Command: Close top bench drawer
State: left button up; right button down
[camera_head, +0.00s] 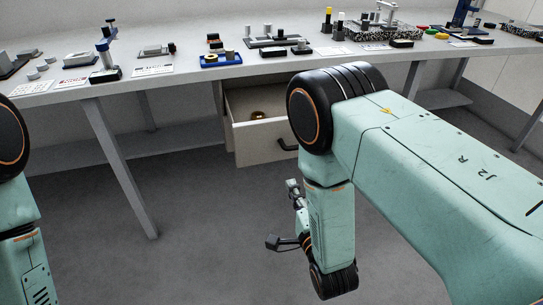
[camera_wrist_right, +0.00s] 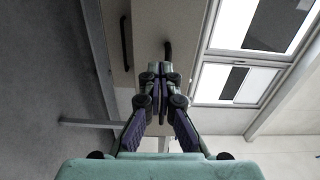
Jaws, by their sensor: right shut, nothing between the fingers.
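The top bench drawer (camera_head: 262,138) is pulled open below the bench top in the head view. A round brass-coloured item (camera_head: 257,115) lies inside it. Its dark handle (camera_head: 288,145) is on the pale front, partly hidden behind my right arm. My right gripper (camera_head: 292,188) hangs low in front of the bench. In the wrist view my right gripper (camera_wrist_right: 159,72) is shut and empty, its fingertips near a dark handle (camera_wrist_right: 168,50) on a pale drawer front (camera_wrist_right: 148,30); I cannot tell if they touch. My left gripper is out of view.
The bench top (camera_head: 200,80) carries several small parts, fixtures and cards. A slanted bench leg (camera_head: 120,165) stands left of the drawer. A second dark handle (camera_wrist_right: 124,42) shows in the wrist view. The grey floor (camera_head: 195,200) before the bench is clear.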

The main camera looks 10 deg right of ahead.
aim_at(275, 146)
jog(key=w+b, duration=0.4)
jog(key=w, duration=0.9)
jog(key=shift+f, duration=0.15)
jog(key=shift+w, duration=0.55)
jog(key=shift+w+d+b, duration=0.1)
jog(key=shift+w+b, duration=0.05)
jog(key=shift+b, duration=0.15)
